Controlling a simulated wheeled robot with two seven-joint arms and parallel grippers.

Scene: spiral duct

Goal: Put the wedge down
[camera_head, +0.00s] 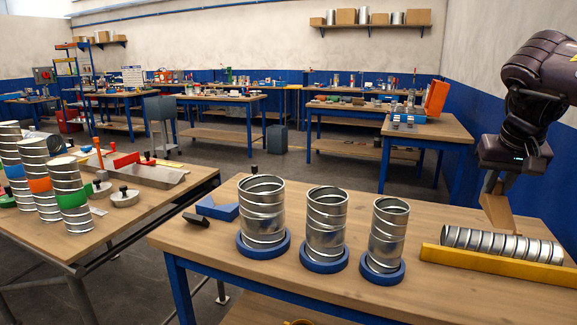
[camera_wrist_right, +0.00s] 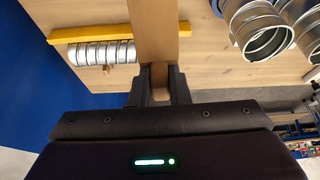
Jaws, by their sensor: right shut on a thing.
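The wedge (camera_head: 497,205) is a tan wooden piece hanging below my right gripper (camera_head: 499,176), just behind the lying spiral duct. In the right wrist view the wedge (camera_wrist_right: 157,32) sits between the two dark fingers of the right gripper (camera_wrist_right: 158,75), which are shut on it. Its lower end is close to the duct (camera_head: 503,244) in the head view; I cannot tell whether it touches the duct or the table. The duct lies along a yellow bar (camera_head: 500,266) on the table. My left gripper is not in view.
Three upright ducts (camera_head: 325,222) stand in blue ring bases on the wooden table (camera_head: 420,298). A blue block (camera_head: 222,208) and a dark piece lie at the left. A second table (camera_head: 150,205) holds more ducts. Bare tabletop lies between the right upright duct and the yellow bar.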

